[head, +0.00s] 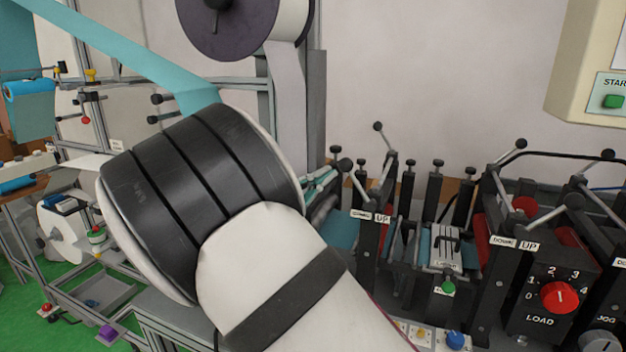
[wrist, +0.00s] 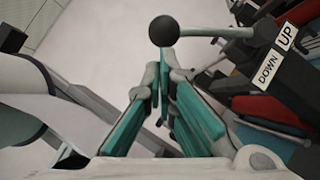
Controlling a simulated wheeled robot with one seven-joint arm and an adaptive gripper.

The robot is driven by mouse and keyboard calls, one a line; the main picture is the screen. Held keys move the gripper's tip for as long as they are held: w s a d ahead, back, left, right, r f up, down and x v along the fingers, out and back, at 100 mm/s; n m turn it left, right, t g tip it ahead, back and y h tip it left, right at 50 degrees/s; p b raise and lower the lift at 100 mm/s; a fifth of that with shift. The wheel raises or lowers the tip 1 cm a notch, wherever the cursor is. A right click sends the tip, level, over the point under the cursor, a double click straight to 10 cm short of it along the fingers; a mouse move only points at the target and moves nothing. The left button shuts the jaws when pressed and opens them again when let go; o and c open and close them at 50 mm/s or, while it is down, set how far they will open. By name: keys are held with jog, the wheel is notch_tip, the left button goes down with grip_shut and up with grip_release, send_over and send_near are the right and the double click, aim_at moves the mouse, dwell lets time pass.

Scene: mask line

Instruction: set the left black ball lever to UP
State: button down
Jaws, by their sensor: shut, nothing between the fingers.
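The left black ball lever (head: 345,165) shows in the head view just right of my gripper (head: 322,180), its ball up and left of its pivot. Its rod slants down right toward the DOWN/UP label (head: 370,216). In the wrist view the black ball (wrist: 164,31) is just beyond the teal fingertips of my gripper (wrist: 164,70). The rod runs right from the ball to a dark block beside the label (wrist: 279,53). My gripper is shut and empty. I cannot tell whether it touches the ball. My arm hides part of the machine in the head view.
A second ball lever (head: 378,126) stands behind the left one. Another lever station with a DOWN/UP label (head: 515,244) and a red LOAD knob (head: 560,297) are at right. A teal web roll (head: 30,100) is at far left. The wall area above the levers is clear.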

jog(key=shift+r, duration=0.1)
dwell(0.3)
jog(key=shift+d+r+m+g, duration=0.15)
jog(key=shift+r+m+g, duration=0.15)
jog(key=shift+m, duration=0.2)
jog(key=shift+s+d+r, duration=0.1)
jog(key=shift+d+r, duration=0.05)
jog(key=s+d+r+m+g+y+p, duration=0.2)
jog(key=d+m+y+p, duration=0.1)
jog(key=d+m, duration=0.2)
jog(key=s+d+r+m+g+y+p, duration=0.2)
jog(key=d+m+y+p, duration=0.2)
jog(key=d+m, duration=0.2)
jog(key=shift+s+d+r+m, duration=0.3)
jog(key=shift+s+d, duration=0.05)
jog(key=shift+s, duration=0.05)
dwell(0.6)
